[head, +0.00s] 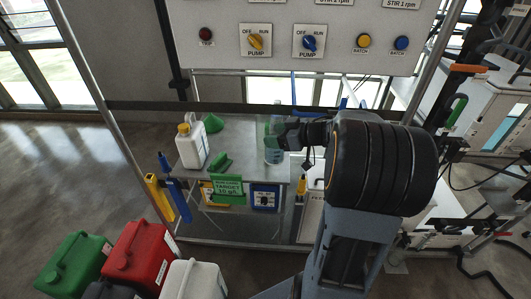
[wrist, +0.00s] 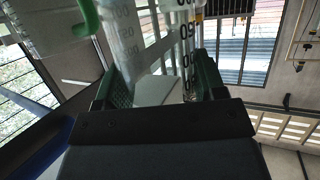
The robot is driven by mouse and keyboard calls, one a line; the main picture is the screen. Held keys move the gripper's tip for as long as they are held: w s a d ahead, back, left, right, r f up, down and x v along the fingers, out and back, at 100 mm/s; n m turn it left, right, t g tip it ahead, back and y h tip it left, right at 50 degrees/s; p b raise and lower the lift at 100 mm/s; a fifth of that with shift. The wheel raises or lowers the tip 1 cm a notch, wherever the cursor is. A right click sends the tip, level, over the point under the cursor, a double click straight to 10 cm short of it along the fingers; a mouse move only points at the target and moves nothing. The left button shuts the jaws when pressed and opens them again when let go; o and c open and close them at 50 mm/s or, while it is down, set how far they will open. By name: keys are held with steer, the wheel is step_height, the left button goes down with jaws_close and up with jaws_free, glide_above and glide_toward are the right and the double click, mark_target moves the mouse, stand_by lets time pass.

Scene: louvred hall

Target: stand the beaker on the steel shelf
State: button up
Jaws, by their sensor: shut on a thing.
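The beaker (head: 273,155) is clear with a bluish tint and appears upright at the right part of the steel shelf (head: 232,133) in the head view. I cannot tell whether its base touches the shelf. My gripper (head: 277,134) reaches in from the right and is shut on the beaker. In the wrist view, the beaker's clear wall (wrist: 185,45) with dark graduation numbers stands between the green-padded fingers of my gripper (wrist: 160,85). The beaker's base is out of the wrist view.
A white jug (head: 190,146) with a yellow cap stands on the shelf's left, beside a green funnel (head: 213,123). A green target sign (head: 227,187) hangs at the front edge. A control panel (head: 300,35) is above. Red (head: 142,255) and green (head: 75,262) canisters stand in front.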

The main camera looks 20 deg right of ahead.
steer(key=w+a+f+b, duration=0.1)
steer(key=w+f, duration=0.3)
steer(key=f, duration=0.4)
steer(key=shift+w+a+f+b, duration=0.2)
steer(key=shift+a+f+b, duration=0.1)
steer(key=shift+f+b, duration=0.05)
steer(key=shift+f, duration=0.15)
steer(key=o, duration=1.4)
steer(key=shift+c, duration=0.2)
